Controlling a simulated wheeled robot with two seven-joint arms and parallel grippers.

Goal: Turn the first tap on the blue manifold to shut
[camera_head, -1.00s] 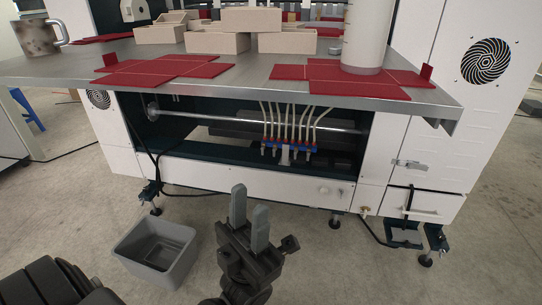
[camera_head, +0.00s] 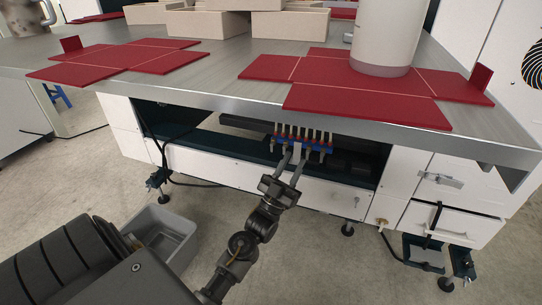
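The blue manifold (camera_head: 316,146) sits in the open bay under the tabletop, with a row of small red taps and pale hoses along it. A light grey bracket (camera_head: 297,151) shows below its middle-left part. My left gripper (camera_head: 294,162) points up toward the manifold's left half from below and in front. Its two grey fingers are apart, with nothing visibly held between them. The fingertips overlap the lower edge of the manifold in the picture; whether they touch it or a tap I cannot tell. The tap positions are too small to read. My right gripper is not in view.
The steel tabletop edge (camera_head: 220,98) overhangs the bay just above the manifold. Red flat box blanks (camera_head: 360,96) and a white cylinder (camera_head: 387,35) lie above. A grey bin (camera_head: 165,236) stands on the floor at lower left, partly behind my arm.

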